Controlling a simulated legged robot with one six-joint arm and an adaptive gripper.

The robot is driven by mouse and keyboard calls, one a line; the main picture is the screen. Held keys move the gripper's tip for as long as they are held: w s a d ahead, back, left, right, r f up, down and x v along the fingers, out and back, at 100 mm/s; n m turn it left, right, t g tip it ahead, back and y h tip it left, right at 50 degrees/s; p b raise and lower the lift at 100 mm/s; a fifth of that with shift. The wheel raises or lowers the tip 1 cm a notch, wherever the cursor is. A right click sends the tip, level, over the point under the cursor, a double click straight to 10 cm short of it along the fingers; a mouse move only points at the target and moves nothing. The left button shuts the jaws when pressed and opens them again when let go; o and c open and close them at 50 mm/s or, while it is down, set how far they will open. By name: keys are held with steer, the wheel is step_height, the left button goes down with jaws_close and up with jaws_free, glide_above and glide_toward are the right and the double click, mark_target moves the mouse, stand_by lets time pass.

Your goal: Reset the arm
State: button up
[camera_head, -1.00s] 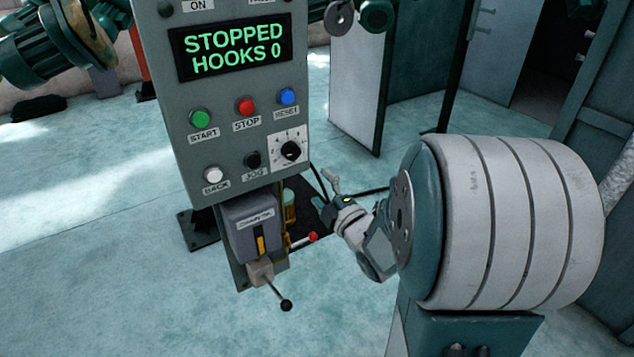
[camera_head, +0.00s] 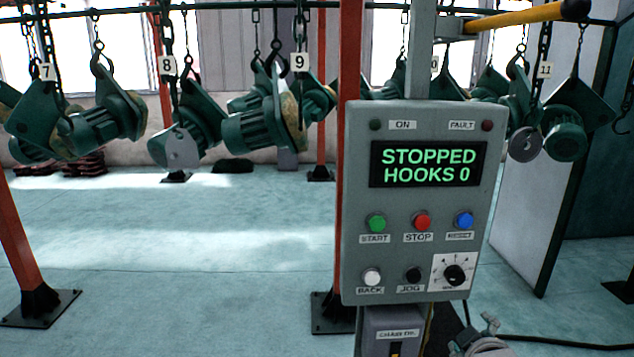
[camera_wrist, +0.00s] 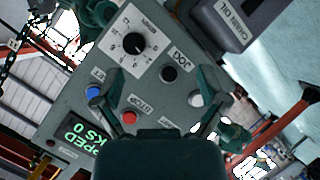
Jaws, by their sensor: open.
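My gripper (camera_head: 484,338) shows at the bottom edge of the head view, in front of the lower right of the control panel (camera_head: 352,210). In the wrist view my gripper (camera_wrist: 155,88) has its two fingers spread apart with nothing between them that it holds. The panel face lies beyond the fingers. The blue reset button (camera_wrist: 95,92) is partly behind one finger. The red stop button (camera_wrist: 129,117), black jog button (camera_wrist: 169,73) and white back button (camera_wrist: 196,100) also show there. Most of my arm is out of the head view.
The panel display (camera_head: 428,164) reads STOPPED, HOOKS 0. A chain oil box (camera_head: 390,325) sits below the panel. Several green hoist parts (camera_head: 105,118) hang on chains behind, with number tags. A red post (camera_head: 22,235) stands at left.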

steer(key=s+a+m+g+y, duration=0.1)
steer(key=s+a+m+g, duration=0.2)
steer(key=s+a, duration=0.2)
steer(key=s+a+m+g+y, duration=0.2)
steer(key=s+a+m+g, duration=0.2)
steer(key=s, duration=0.7)
steer(key=shift+s+a+r, duration=0.2)
steer(key=shift+s+a, duration=0.1)
steer(key=shift+a, duration=0.75)
